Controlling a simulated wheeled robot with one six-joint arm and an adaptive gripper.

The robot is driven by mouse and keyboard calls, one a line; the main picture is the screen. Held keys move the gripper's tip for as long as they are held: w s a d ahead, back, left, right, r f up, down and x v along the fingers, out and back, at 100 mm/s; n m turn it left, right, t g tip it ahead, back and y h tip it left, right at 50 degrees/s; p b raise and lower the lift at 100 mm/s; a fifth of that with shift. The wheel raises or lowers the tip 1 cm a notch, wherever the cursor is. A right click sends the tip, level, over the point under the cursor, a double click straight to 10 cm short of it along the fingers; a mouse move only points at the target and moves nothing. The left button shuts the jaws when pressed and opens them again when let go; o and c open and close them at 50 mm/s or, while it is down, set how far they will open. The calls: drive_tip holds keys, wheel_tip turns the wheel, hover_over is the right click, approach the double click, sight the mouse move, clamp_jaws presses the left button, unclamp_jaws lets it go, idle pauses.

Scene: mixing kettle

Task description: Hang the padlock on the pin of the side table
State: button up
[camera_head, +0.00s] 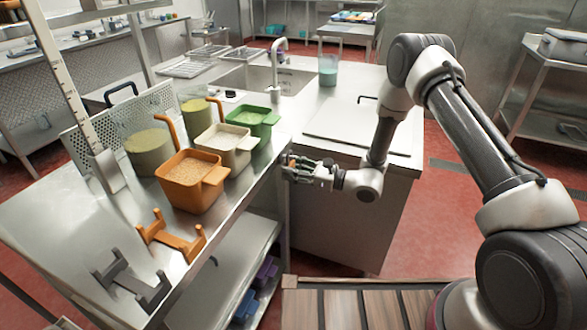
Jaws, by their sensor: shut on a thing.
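My gripper (297,170) is at the right side of the steel side table (75,222), close to its edge and level with the containers. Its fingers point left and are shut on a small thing. A small orange-brown bit shows at the fingertips; I take it for the padlock (291,158), but it is mostly hidden and too small to make out. A small dark piece (213,260) shows at the table's front edge, perhaps the pin; its shape is unclear. I cannot tell whether the padlock touches the table.
Orange (190,188), cream (226,155) and green (254,124) containers stand along the table's right edge. Orange (172,240) and dark grey (128,283) holders sit nearer the front. A sink counter (355,145) stands behind my gripper. Red floor is free at right.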

drive_tip(key=shift+a+f, duration=0.15)
drive_tip(key=shift+f, duration=0.15)
idle(0.5)
drive_tip(key=o, duration=1.6)
drive_tip(key=v, duration=0.7)
